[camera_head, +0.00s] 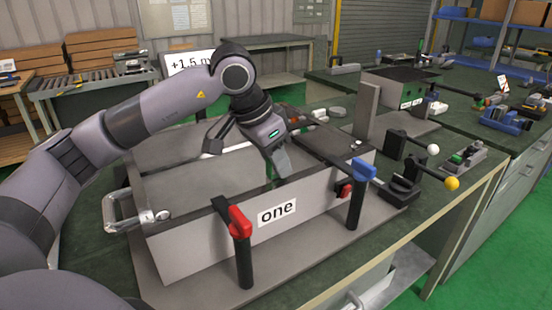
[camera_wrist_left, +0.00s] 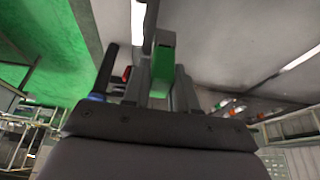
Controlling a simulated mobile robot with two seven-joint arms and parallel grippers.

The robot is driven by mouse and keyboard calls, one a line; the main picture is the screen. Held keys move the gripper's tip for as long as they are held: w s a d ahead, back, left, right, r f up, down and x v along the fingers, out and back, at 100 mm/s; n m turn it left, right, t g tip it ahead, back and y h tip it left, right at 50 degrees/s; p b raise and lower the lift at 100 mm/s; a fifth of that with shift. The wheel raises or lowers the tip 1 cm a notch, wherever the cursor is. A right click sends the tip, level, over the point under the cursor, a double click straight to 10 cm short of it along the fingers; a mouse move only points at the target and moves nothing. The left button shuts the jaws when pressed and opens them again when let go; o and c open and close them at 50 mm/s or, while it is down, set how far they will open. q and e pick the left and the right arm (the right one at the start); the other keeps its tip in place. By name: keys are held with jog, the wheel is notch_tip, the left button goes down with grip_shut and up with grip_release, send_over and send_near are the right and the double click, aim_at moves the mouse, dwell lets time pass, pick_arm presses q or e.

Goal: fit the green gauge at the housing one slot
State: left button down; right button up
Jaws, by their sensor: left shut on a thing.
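The green gauge (camera_wrist_left: 163,60) shows as a green block between my left gripper's fingers in the left wrist view. In the head view only a thin green strip of the gauge (camera_head: 270,172) shows beside the fingers. My left gripper (camera_head: 281,172) is shut on it and points down inside the grey open-topped housing (camera_head: 190,247) labelled "one", behind its front wall. The fingers also show in the wrist view (camera_wrist_left: 161,85). The slot is hidden in the head view, and I cannot tell whether the gauge touches it. My right gripper is not in view.
A red-topped post (camera_head: 243,250) and a blue-topped post (camera_head: 358,200) stand at the housing's front. A metal handle (camera_head: 135,212) sits on its left end. Black clamps with white and yellow knobs (camera_head: 452,184) stand at right. A dark plate (camera_head: 325,146) covers the housing's right part.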

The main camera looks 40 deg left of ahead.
pick_arm(q)
jog(key=c, duration=0.8)
grip_release()
jog(key=v, duration=0.7)
jog(key=shift+s+d, duration=0.1)
jog(key=shift+s, duration=0.05)
